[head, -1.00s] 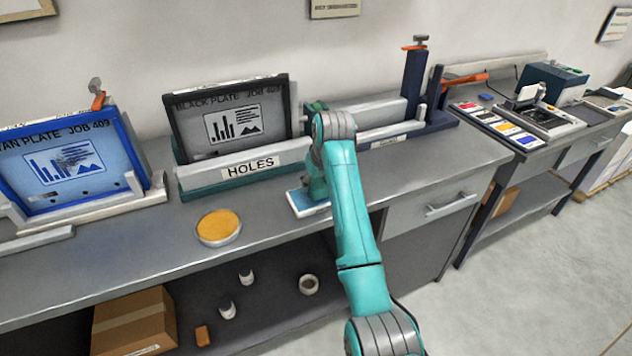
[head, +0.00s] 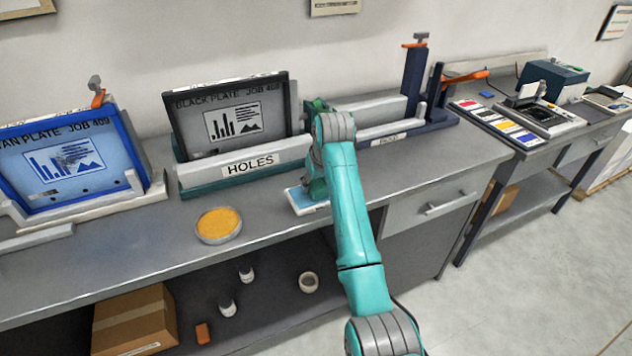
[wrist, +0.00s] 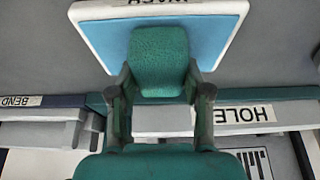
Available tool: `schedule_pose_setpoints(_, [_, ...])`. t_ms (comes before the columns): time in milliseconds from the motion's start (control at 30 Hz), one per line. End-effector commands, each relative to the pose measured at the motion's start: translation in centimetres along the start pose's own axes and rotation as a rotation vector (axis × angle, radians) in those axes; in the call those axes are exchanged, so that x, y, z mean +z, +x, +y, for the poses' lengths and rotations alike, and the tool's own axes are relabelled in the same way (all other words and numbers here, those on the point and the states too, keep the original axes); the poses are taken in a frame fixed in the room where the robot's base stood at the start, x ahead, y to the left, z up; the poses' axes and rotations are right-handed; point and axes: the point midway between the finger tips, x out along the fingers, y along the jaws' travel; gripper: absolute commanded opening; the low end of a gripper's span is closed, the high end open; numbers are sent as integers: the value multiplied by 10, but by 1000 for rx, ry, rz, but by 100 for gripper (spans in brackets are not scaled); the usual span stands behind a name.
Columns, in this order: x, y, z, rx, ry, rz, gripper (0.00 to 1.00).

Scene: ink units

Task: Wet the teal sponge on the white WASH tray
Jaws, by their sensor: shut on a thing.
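The teal sponge (wrist: 160,58) shows in the wrist view between the two fingers of my gripper (wrist: 159,88), which is shut on it. The sponge is over the blue middle of the white WASH tray (wrist: 105,10); I cannot tell whether it touches the surface. In the head view the tray (head: 297,203) lies on the bench near its front edge, and my teal arm covers its right part. The sponge is hard to make out there behind my arm.
A black plate (head: 232,115) stands in the HOLES rack (head: 235,172) behind the tray. A round dish with a yellow-orange top (head: 218,225) is to the left. The BEND station (head: 385,140) is to the right. Bare bench lies between dish and tray.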

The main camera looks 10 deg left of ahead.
Motion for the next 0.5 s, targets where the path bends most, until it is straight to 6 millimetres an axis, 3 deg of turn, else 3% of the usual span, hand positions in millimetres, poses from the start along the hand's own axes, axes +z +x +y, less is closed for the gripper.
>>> schedule_pose_setpoints(500, [-1, -3, 0, 0, 0, 0, 21])
